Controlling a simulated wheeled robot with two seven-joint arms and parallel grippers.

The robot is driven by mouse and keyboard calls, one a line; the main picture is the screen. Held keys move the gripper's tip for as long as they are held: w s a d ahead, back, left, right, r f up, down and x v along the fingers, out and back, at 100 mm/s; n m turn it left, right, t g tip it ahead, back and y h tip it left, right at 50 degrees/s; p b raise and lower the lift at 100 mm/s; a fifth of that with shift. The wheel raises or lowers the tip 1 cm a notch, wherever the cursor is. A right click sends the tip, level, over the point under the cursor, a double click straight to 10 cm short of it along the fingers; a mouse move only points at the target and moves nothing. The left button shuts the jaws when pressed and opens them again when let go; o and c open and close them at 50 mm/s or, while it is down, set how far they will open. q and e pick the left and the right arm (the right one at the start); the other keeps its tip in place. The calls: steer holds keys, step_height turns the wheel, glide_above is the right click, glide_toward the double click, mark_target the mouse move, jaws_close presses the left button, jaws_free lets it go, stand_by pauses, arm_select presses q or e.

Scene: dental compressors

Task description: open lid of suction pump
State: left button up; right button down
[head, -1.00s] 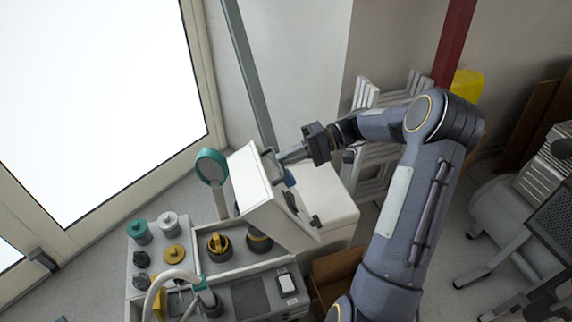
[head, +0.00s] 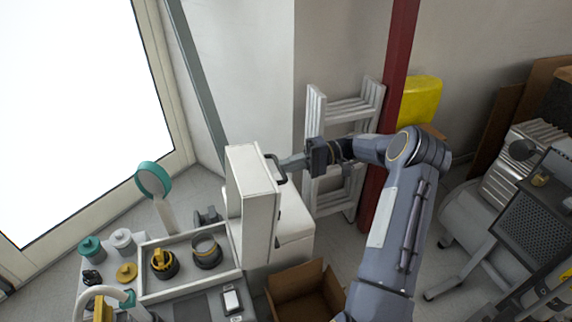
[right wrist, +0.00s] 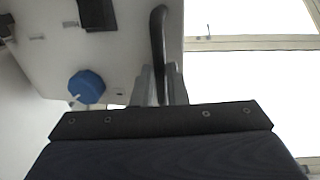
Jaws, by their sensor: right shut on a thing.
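The suction pump's white lid (head: 250,205) stands raised, about upright, above the right side of the pump unit. A dark handle (head: 277,169) is on its right-facing side. My right gripper (head: 284,165) is shut on this handle. In the right wrist view the fingers (right wrist: 158,85) close around the dark handle (right wrist: 158,40), with the pale lid panel (right wrist: 125,50) behind it. The pump's open compartment (head: 186,260) shows a black and yellow fitting (head: 163,263) and a dark ring (head: 206,251). My left gripper is not in view.
A teal round-headed piece (head: 153,180) stands behind the unit. An open cardboard box (head: 305,290) is on the floor right of the unit. A white folding rack (head: 340,110), a red post (head: 392,100) and a yellow bin (head: 421,100) stand behind my right arm.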

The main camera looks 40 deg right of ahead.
steer(key=shift+s+a+f, duration=0.15)
steer(key=shift+f, duration=0.65)
steer(key=c, duration=1.7)
jaws_free()
steer(key=shift+a, duration=0.1)
steer(key=shift+o, duration=1.2)
steer(key=shift+w, duration=0.2)
steer(key=p+v, duration=0.1)
steer(key=v, duration=0.6)
steer(key=shift+d+r, duration=0.2)
steer(key=shift+d, duration=0.2)
